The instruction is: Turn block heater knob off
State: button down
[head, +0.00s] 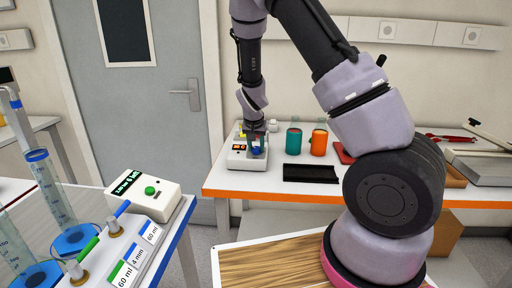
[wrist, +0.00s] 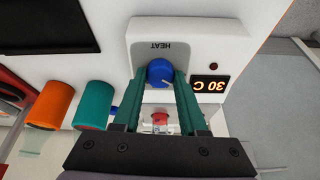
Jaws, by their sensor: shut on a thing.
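The white block heater (head: 236,160) stands on the left end of the back table. In the wrist view its panel (wrist: 200,42) shows upside down, with the label HEAT, a dark red lamp and a lit display (wrist: 210,86) reading 30 C. My gripper (wrist: 160,71) has its two green fingers on either side of the blue knob (wrist: 159,74) and is shut on it. The knob has a pale pointer mark at its lower right. A vial with red contents (wrist: 160,119) sits in the heater between the fingers. In the head view the knob (head: 257,151) is partly covered by my gripper.
At the left front are a white device with a green button (head: 148,196) and glass cylinders (head: 50,190). A grey door (head: 150,110) is behind.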

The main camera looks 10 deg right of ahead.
jog(key=shift+n, duration=1.6)
jog(key=shift+y, duration=0.3)
jog(key=shift+c, duration=2.2)
grip_release()
jog(key=d+v, duration=0.1)
jog(key=v, duration=0.9)
jog(key=shift+s+a+r, duration=0.25)
jog(key=shift+a+r, duration=0.1)
jog(key=shift+a, duration=0.15)
